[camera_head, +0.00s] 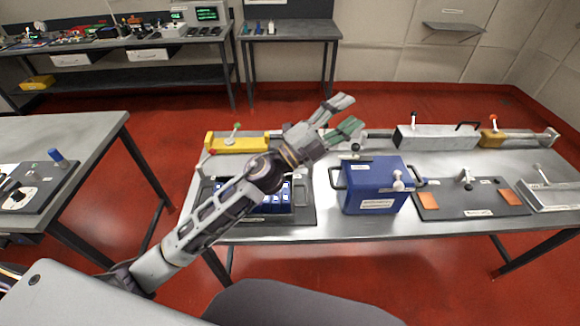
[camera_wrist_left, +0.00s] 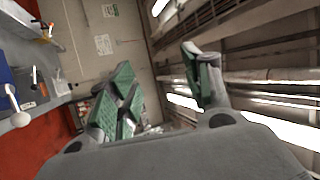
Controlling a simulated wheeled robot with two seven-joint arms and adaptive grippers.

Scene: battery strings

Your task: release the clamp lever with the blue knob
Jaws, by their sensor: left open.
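A lever with a blue knob (camera_head: 56,155) stands on a dark board (camera_head: 36,203) on the left table, near that table's right edge. The lever stem and clamp below it are small and hard to make out. My left gripper (camera_head: 346,114) is open and empty, raised above the middle table, well to the right of the blue knob. Its green finger pads (camera_wrist_left: 122,102) show spread apart in the left wrist view, with the wall and ceiling beyond. The blue knob does not show in the left wrist view. My right gripper is not in view.
The middle table (camera_head: 290,231) holds a blue case (camera_head: 372,187), a dark board with orange patches (camera_head: 471,203), a grey box (camera_head: 437,137) and a yellow block (camera_head: 237,142). My left arm crosses above a tray of blue items. A floor gap separates the two tables.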

